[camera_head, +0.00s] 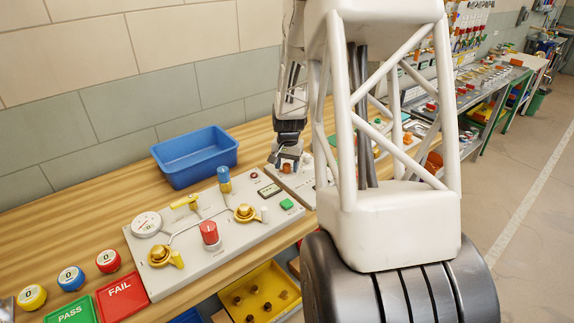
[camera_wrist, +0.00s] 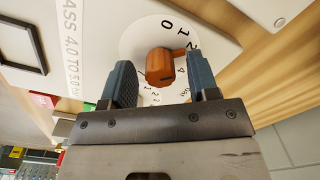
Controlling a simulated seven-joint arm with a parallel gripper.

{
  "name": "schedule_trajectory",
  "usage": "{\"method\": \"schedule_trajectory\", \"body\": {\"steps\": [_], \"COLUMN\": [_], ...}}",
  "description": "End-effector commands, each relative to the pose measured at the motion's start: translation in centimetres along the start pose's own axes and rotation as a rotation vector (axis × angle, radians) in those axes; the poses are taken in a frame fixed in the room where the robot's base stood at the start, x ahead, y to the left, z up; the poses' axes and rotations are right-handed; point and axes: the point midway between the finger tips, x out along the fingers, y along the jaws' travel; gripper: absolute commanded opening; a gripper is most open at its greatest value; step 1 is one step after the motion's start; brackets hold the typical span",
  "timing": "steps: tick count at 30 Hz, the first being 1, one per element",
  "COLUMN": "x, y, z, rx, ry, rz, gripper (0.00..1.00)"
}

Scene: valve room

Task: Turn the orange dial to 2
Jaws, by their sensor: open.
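The orange dial (camera_wrist: 160,66) stands on a white round scale in the wrist view. The numbers 0, 1 and 2 show around its upper right rim. A small orange nub on the dial points right, toward the area near the 2; I cannot tell the exact reading. My gripper (camera_wrist: 160,58) is open, with one finger on each side of the dial. The left finger is clearly apart from it; the right finger is close to the nub, and I cannot tell if they touch. In the head view, my gripper (camera_head: 288,156) is over the dial (camera_head: 286,168), partly covering its panel.
Left of the dial's panel is a grey panel (camera_head: 190,262) with a gauge, a red knob and yellow valves. A blue bin (camera_head: 195,156) stands behind it. PASS (camera_head: 70,311) and FAIL (camera_head: 122,297) plates lie at the front left. My arm hides the bench to the right.

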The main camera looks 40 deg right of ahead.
Motion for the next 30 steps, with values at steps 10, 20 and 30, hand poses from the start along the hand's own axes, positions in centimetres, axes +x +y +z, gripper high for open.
{"method": "schedule_trajectory", "body": {"steps": [10, 20, 30], "x": [-1.4, -5.5, -7.8], "y": [0.0, 0.0, 0.0], "z": [-0.1, -0.1, 0.0], "rx": [0.0, 0.0, 0.0], "ry": [0.002, 0.003, 0.0], "rz": [-0.001, -0.001, 0.0], "gripper": [0.55, 0.55, 0.55]}}
